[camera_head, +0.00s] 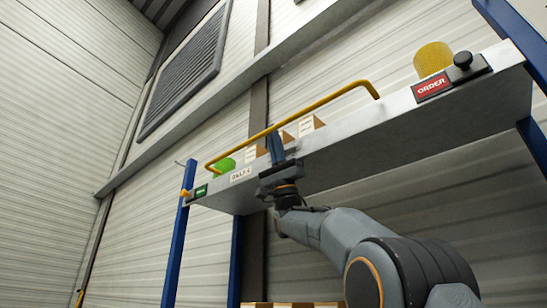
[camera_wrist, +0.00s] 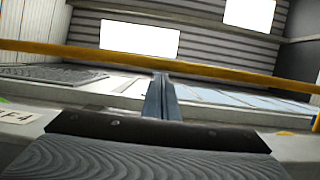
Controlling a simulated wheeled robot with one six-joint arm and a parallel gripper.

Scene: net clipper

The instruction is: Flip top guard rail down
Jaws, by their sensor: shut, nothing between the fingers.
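The guard rail is a long yellow bar (camera_head: 310,108) with bent ends, standing up along the front edge of a grey metal shelf (camera_head: 340,140) in the head view. In the wrist view the yellow bar (camera_wrist: 230,75) runs across the picture, just beyond my fingertips. My gripper (camera_head: 272,140) is at the shelf's front edge, left of the rail's middle, with its fingers pointing up. In the wrist view its fingers (camera_wrist: 160,85) are together and empty, their tips close to the bar. I cannot tell whether they touch it.
A red ORDER label (camera_head: 432,87), a black knob (camera_head: 463,60) and a yellow cylinder (camera_head: 433,58) are at the shelf's right end. A green object (camera_head: 222,166) and small brown-and-white items sit behind the rail. Blue posts (camera_head: 178,235) support the shelf.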

